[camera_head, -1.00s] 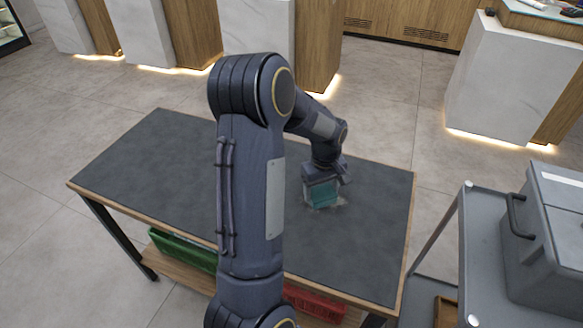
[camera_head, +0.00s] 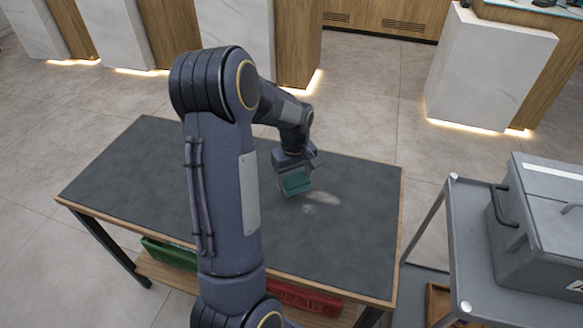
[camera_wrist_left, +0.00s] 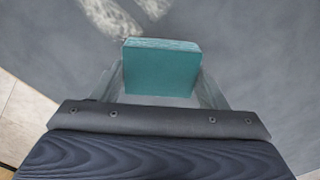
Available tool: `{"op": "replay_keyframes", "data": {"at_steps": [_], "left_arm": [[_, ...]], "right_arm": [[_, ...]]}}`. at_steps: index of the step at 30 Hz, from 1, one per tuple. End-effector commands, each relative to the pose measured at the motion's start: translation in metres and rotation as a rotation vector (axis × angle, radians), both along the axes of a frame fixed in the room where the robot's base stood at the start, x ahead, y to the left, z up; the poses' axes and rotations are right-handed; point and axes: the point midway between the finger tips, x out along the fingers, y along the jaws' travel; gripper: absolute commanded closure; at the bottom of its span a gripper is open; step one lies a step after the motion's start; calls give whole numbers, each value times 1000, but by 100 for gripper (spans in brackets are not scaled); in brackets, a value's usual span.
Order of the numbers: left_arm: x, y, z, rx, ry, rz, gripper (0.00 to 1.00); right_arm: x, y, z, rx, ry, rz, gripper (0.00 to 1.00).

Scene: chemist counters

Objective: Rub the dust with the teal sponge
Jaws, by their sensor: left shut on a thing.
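The teal sponge (camera_head: 296,183) is held in my left gripper (camera_head: 294,174) over the dark tabletop, right of its middle. It also shows in the left wrist view (camera_wrist_left: 162,68), between the two pale fingers, with pale dust on its far edge. I cannot tell whether it touches the table. The pale dust (camera_head: 322,198) lies on the tabletop just right of the sponge, as a streak and a smaller patch. In the left wrist view the dust (camera_wrist_left: 112,18) is at the top, beyond the sponge. My right gripper is not in view.
The table (camera_head: 115,180) has a wooden rim and is otherwise bare. A green crate (camera_head: 168,254) and a red crate (camera_head: 303,298) sit on its lower shelf. A grey cart (camera_head: 470,255) with a grey case (camera_head: 545,228) stands at the right. White counters stand behind.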

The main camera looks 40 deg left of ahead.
Motion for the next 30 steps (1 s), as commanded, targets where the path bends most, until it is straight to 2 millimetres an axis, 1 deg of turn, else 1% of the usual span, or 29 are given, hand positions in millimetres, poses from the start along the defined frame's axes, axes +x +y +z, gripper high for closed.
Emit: {"op": "replay_keyframes", "data": {"at_steps": [1,12,16,30], "left_arm": [[0,1,9,1,-1,0,54],[-2,7,41,1,-1,-2,54],[-2,8,44,0,-1,-4,54],[-2,8,43,0,-1,-4,54]], "right_arm": [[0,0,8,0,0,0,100],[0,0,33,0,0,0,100],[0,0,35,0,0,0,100],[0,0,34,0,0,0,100]]}}
